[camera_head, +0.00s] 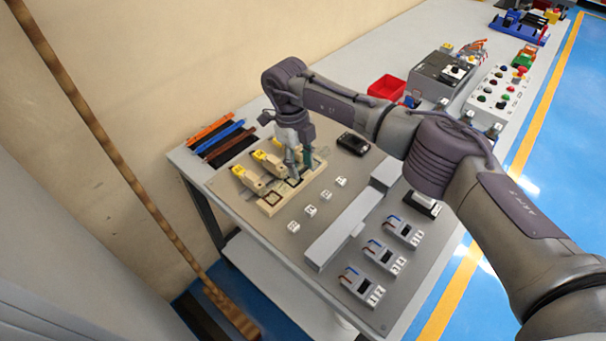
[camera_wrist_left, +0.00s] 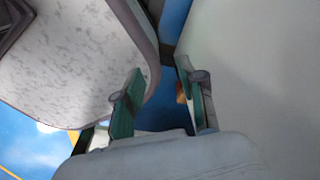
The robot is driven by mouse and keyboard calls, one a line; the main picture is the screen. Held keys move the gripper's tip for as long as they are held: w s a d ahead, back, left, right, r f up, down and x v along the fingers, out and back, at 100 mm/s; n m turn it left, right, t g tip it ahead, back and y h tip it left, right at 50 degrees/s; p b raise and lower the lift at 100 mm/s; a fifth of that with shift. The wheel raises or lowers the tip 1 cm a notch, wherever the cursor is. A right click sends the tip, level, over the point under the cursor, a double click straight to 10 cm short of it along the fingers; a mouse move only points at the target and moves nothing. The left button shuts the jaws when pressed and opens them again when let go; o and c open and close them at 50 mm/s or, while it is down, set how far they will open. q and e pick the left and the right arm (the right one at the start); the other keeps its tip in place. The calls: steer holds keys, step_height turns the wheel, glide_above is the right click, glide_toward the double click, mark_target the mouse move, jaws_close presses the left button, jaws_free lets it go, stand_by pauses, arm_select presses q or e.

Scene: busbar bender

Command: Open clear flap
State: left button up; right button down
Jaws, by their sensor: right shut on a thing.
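No clear flap can be made out in either view. My right gripper (camera_head: 300,170) points down at the right end of a pale wooden fixture (camera_head: 271,208) with yellow-topped clamps (camera_head: 260,156). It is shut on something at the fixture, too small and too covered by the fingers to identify. My left gripper (camera_wrist_left: 160,78) shows only in the left wrist view. Its two green-padded fingers are apart with nothing between them, beside a pale speckled surface with a rounded edge (camera_wrist_left: 70,65).
The table (camera_head: 230,190) also bears orange, blue and dark strips (camera_head: 217,137), a black device (camera_head: 353,143), a long grey block (camera_head: 345,230) and several small switch units (camera_head: 362,285). A control box with buttons (camera_head: 497,98) and a red bin (camera_head: 387,88) stand farther back.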

steer(key=shift+w+a+r+b, duration=0.1)
steer(key=shift+w+r+b, duration=0.05)
steer(key=shift+b, duration=0.3)
steer(key=c, duration=0.6)
jaws_free()
steer(key=shift+c, duration=0.2)
step_height(320, 180, up, 12)
steer(key=w+a, duration=0.2)
steer(key=shift+f, duration=0.25)
